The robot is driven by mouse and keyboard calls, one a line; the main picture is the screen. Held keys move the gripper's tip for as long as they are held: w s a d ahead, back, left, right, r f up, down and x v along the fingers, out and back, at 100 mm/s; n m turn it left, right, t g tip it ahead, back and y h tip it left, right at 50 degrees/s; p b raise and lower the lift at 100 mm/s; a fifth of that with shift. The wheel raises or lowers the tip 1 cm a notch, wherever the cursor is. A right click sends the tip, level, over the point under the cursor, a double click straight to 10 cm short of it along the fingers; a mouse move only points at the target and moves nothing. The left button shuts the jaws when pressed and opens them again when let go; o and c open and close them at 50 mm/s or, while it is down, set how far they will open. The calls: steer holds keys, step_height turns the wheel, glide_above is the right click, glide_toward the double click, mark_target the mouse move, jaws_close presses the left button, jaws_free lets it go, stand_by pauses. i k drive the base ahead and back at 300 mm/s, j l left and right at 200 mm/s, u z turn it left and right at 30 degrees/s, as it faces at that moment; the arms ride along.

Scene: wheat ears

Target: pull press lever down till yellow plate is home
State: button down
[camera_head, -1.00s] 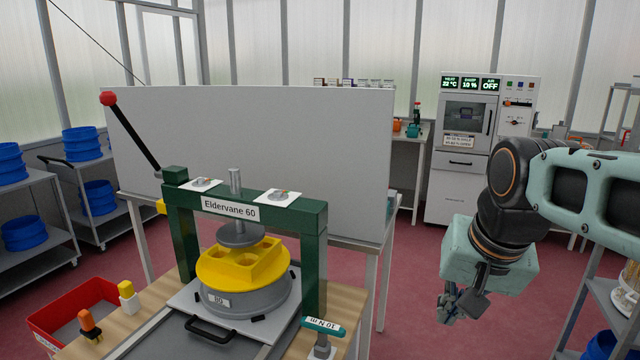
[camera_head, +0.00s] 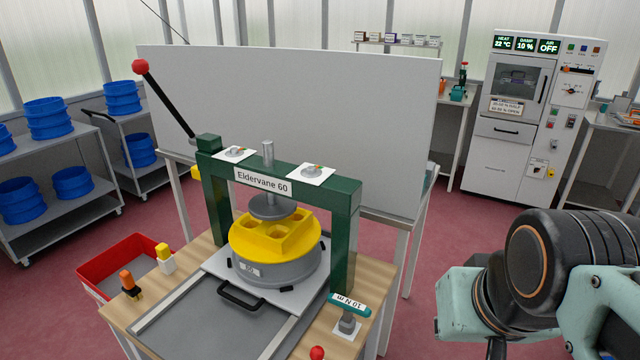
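The press is a dark green frame (camera_head: 343,235) labelled Eldervane 60, standing on the wooden bench. Its black lever (camera_head: 168,105) with a red ball end slants up to the left from the frame's left top. The yellow plate (camera_head: 250,243) sits on a round grey base (camera_head: 290,272) under the grey press disc (camera_head: 272,207). I cannot tell whether the disc touches the plate. My arm is at the lower right, well away from the lever; the gripper's fingers are cut off by the lower picture edge, so their state is hidden.
A teal-handled tool (camera_head: 350,305) marked 10 N m stands at the bench's right. A red bin (camera_head: 110,262) is at the left, near orange and yellow-topped pegs. A grey panel (camera_head: 290,110) rises behind the press. Open floor lies between bench and arm.

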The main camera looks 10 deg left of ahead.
mark_target(139, 66)
steer(key=u, duration=1.3)
steer(key=j+u, duration=0.1)
steer(key=j, duration=1)
steer(key=i+j, duration=0.1)
steer(key=j, duration=0.3)
steer(key=i+j, duration=0.15)
steer(key=j, duration=0.25)
steer(key=i+j+u, duration=0.1)
steer(key=i, duration=0.3)
steer(key=i+j+u, duration=0.15)
steer(key=i+j, duration=0.15)
steer(key=i+l+u, duration=0.1)
steer(key=i+l, duration=0.2)
steer(key=i, duration=0.1)
